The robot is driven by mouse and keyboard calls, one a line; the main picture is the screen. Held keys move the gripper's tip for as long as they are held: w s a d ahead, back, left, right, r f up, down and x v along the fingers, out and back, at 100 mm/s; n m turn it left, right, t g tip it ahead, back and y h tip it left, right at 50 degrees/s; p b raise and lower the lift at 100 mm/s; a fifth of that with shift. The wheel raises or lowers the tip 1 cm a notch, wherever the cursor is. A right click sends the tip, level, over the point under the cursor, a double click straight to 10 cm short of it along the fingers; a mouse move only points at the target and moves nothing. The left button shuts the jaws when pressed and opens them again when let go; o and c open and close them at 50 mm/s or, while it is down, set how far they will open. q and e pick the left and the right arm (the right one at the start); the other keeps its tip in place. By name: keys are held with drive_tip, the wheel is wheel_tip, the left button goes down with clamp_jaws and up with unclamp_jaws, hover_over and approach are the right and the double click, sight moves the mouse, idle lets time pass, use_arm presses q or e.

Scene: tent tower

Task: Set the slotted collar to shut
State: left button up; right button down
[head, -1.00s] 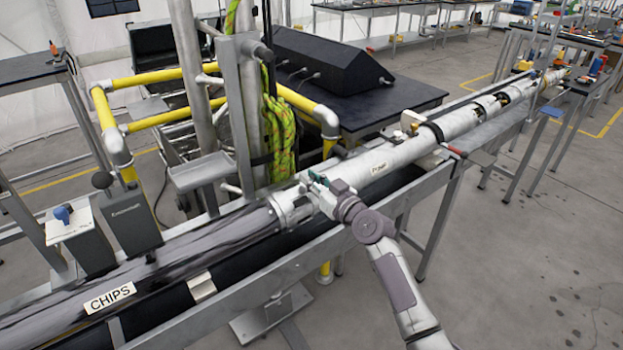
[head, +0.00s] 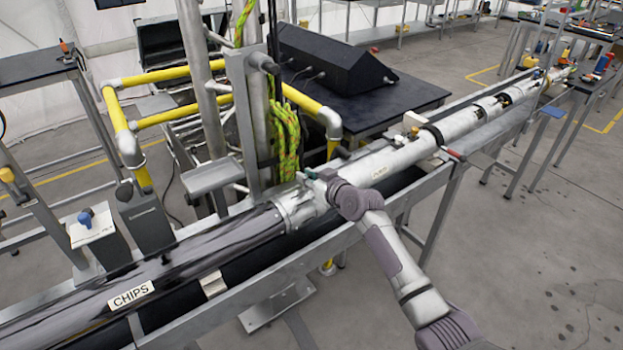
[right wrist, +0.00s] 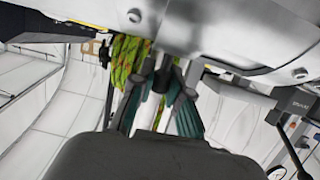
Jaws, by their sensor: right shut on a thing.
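The slotted collar (head: 297,211) is a light metal ring around the long tube, between the dark clear section marked CHIPS (head: 131,295) and the pale section. My right gripper (head: 316,178) is at the collar's upper right side, its fingertips small and partly hidden by my wrist. My left gripper is out of view.
A steel rail (head: 255,282) runs along the front of the tube. A black console (head: 335,60) sits on a table at the back. Open floor (head: 530,260) lies to the right.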

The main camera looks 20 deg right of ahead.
drive_tip(key=shift+w+a, duration=0.15)
drive_tip(key=shift+w, duration=0.35)
drive_tip(key=shift+r, duration=0.1)
drive_tip(key=c, duration=1.4)
unclamp_jaws()
drive_tip(key=shift+w+a, duration=0.1)
drive_tip(key=shift+o, duration=1.4)
drive_tip(key=shift+w, duration=0.1)
drive_tip(key=shift+f, duration=0.2)
drive_tip(key=shift+s+r, duration=0.1)
drive_tip(key=shift+s, duration=0.3)
drive_tip(key=v, duration=1.1)
